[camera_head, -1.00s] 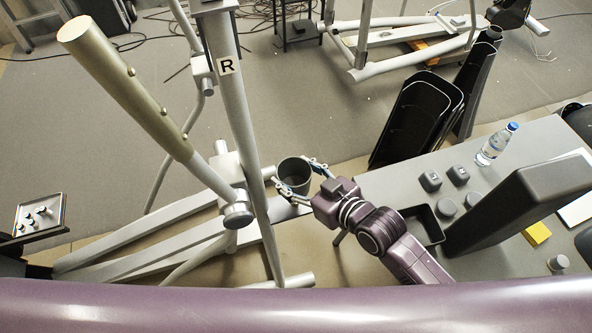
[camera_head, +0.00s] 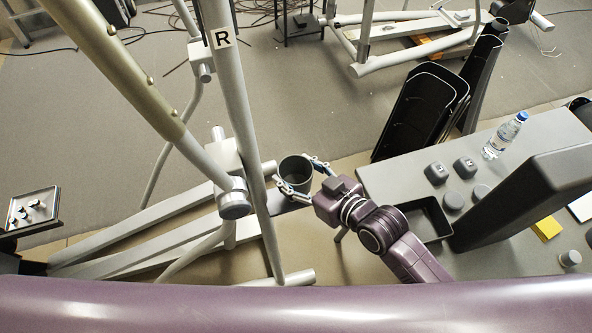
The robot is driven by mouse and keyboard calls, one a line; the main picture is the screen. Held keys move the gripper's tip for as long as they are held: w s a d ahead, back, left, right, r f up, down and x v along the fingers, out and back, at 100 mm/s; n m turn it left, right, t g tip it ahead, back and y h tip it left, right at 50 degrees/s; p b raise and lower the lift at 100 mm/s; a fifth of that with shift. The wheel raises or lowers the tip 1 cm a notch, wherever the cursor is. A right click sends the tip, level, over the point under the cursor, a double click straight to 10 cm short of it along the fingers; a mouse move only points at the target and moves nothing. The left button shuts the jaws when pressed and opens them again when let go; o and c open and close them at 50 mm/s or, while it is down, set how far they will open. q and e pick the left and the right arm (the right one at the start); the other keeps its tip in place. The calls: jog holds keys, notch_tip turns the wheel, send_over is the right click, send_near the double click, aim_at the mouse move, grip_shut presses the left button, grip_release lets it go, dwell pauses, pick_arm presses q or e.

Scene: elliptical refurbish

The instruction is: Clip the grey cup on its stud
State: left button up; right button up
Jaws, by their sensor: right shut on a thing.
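The dark grey cup (camera_head: 295,170) is held with its open mouth facing up, just right of the elliptical's upright pole (camera_head: 240,120). My right gripper (camera_head: 297,180) is shut on it, with its fingers around the cup's sides. Whether the cup touches the machine cannot be told. A pale tube joins the upright at a joint with a dark round cap (camera_head: 234,205). Small studs (camera_head: 150,81) show along the beige handle tube (camera_head: 115,55). Which stud belongs to the cup cannot be told; none shows clearly beside it. My left gripper is out of view.
A grey table (camera_head: 385,180) at the right holds a water bottle (camera_head: 504,136), dark weights, a black open bin (camera_head: 428,222) and a large dark panel. Black shells (camera_head: 420,110) lean behind it. A small tray of parts (camera_head: 33,211) is at the left.

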jog(key=shift+s+f+b, duration=0.1)
jog(key=shift+f+b, duration=0.6)
jog(key=shift+f, duration=0.65)
dwell(1.7)
jog(key=o, duration=1.5)
jog(key=shift+s+d, duration=0.1)
jog(key=shift+d, duration=0.05)
jog(key=v, duration=1.1)
jog(key=shift+s+d+r, duration=0.2)
jog(key=shift+f, duration=0.1)
